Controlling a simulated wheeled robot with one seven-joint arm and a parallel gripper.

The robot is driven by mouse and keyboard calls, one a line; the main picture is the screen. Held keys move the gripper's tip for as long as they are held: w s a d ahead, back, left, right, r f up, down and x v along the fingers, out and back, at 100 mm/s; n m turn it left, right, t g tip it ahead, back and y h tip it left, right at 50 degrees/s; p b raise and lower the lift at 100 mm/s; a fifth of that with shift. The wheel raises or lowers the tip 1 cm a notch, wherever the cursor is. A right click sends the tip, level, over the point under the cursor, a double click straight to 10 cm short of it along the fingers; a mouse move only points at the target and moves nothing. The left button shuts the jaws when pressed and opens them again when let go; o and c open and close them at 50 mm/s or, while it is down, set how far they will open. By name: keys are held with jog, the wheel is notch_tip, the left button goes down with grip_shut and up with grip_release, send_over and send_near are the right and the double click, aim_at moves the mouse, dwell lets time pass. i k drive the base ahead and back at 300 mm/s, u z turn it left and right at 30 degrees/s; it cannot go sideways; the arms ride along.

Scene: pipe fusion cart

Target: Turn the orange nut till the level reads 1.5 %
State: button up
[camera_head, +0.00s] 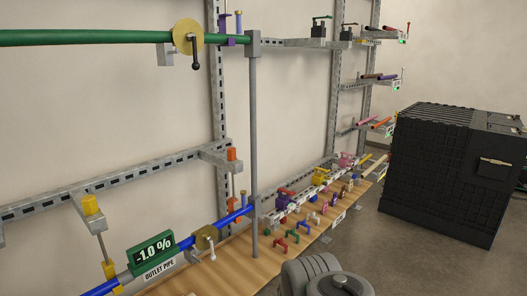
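The orange nut (232,154) sits on top of a thin upright rod at the end of a short bracket, left of the grey post. The rod runs down to an orange clamp (234,205) by the blue outlet pipe (220,225). The green level display (152,253) on the pipe reads -1.0 %, above an "OUTLET PIPE" label. A yellow nut (92,205) tops another rod at the left, above a yellow clamp (109,270). A rounded grey part of my arm shows at the bottom, right of the middle. My gripper's fingers are not in view, and nothing touches the orange nut.
A green pipe (90,37) with a yellow disc and black crank (189,40) runs above. A grey post (253,140) stands right of the orange nut. Several coloured valves and fittings cover the wooden shelf (230,262). A black crate (440,170) stands right. Floor between is clear.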

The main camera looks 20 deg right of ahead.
aim_at(232, 152)
jog(key=z, duration=1.1)
jog(key=i, duration=2.35)
jog(key=u, duration=4.2)
jog(key=i, duration=1)
